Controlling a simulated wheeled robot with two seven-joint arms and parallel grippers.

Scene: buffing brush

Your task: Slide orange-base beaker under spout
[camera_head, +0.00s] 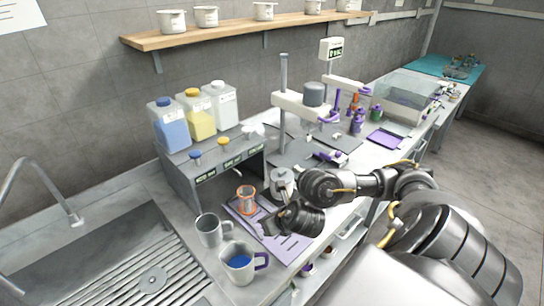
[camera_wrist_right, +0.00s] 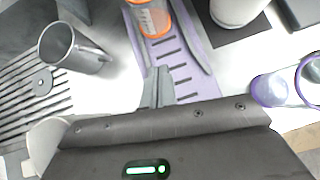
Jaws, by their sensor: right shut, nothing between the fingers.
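The orange-base beaker (camera_head: 246,199) is a clear cup with orange bands, standing on the purple slotted tray (camera_head: 292,243) in front of the grey dispenser box. It also shows at the top of the right wrist view (camera_wrist_right: 152,18). My left gripper is not in view.
A grey metal cup (camera_head: 211,231) and a purple-handled mug with blue liquid (camera_head: 240,262) stand left of the tray. A white-grey pot (camera_head: 282,183) stands right of the beaker. The sink (camera_head: 100,255) is at the left.

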